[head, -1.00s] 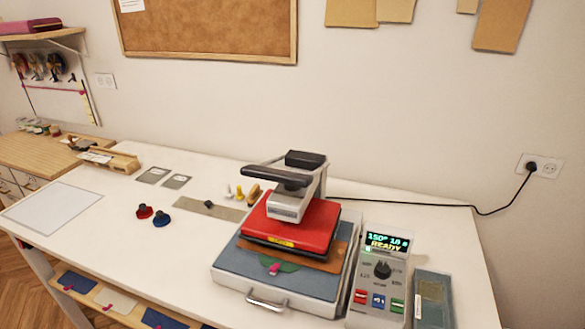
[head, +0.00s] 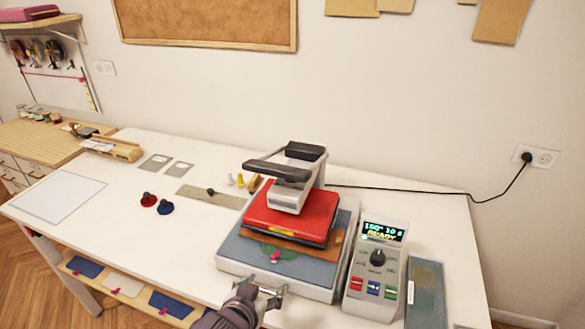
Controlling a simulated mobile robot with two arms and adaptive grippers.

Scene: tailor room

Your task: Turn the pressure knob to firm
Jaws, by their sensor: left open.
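The pressure knob (head: 378,257) is a dark round knob on the front of the grey-white control box (head: 372,310) at the right of the table. Small labels sit around it, too small to read surely. The display (head: 384,232) above it reads "150° 10 s READY". Coloured buttons (head: 373,288) sit below the knob. My left gripper (head: 266,291) is open and empty at the front edge of the heat press base (head: 225,262), left of the control box and apart from the knob. My right gripper is not in view.
The heat press with a red upper plate (head: 290,212) stands left of the control box. A grey flat case (head: 427,292) lies to its right. A black cable (head: 420,193) runs to the wall socket. The table's left part is mostly clear.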

